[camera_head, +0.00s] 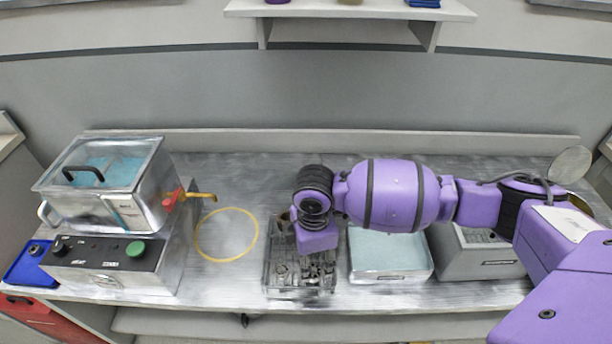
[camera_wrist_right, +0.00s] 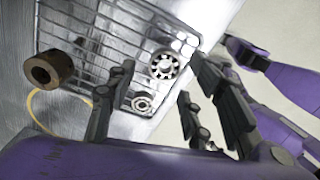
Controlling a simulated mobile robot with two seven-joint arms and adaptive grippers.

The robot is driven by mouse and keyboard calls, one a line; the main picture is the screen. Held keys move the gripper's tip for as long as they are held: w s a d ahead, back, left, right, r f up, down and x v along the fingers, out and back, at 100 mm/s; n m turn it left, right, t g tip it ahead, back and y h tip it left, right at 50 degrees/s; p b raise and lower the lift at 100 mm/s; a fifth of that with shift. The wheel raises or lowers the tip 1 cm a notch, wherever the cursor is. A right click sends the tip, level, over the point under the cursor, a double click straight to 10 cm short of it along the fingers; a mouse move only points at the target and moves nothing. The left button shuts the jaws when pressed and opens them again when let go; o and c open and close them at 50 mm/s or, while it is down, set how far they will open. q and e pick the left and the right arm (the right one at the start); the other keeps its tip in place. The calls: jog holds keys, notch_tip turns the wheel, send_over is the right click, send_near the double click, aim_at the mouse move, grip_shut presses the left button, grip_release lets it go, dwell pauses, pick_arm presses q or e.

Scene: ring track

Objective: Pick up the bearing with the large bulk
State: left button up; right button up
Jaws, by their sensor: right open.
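A larger bearing (camera_wrist_right: 164,66), a pale metal ring with visible rolling elements, lies in a wire basket (camera_wrist_right: 120,14) in the right wrist view. A smaller bearing (camera_wrist_right: 143,103) lies just below it. A brown thick-walled ring (camera_wrist_right: 48,70) is at the left of that view. My right gripper (camera_wrist_right: 165,80) is open, and its dark fingers show on either side of the larger bearing; I cannot tell how far above it they are. In the head view my right wrist hangs over the basket (camera_head: 299,292) and hides part of it. My left gripper is not in view.
A yellow circle (camera_head: 226,258) marks clear bench. Right of the basket are a pale blue-filled tray (camera_head: 390,276) and a grey machine (camera_head: 475,262). A wall shelf (camera_head: 345,10) is above.

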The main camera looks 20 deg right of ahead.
aim_at(313, 268)
notch_tip(313, 268, down, 4)
jog(key=shift+s+r, duration=0.1)
jog(key=shift+r, duration=0.15)
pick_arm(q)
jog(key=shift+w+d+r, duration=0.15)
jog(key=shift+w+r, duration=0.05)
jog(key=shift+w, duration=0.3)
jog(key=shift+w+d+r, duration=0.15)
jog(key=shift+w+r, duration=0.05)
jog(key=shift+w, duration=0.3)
pick_arm(e)
jog(key=c, duration=0.5)
grip_shut()
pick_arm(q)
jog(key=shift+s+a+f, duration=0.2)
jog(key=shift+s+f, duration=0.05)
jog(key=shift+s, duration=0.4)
pick_arm(e)
jog(key=shift+r, duration=0.1)
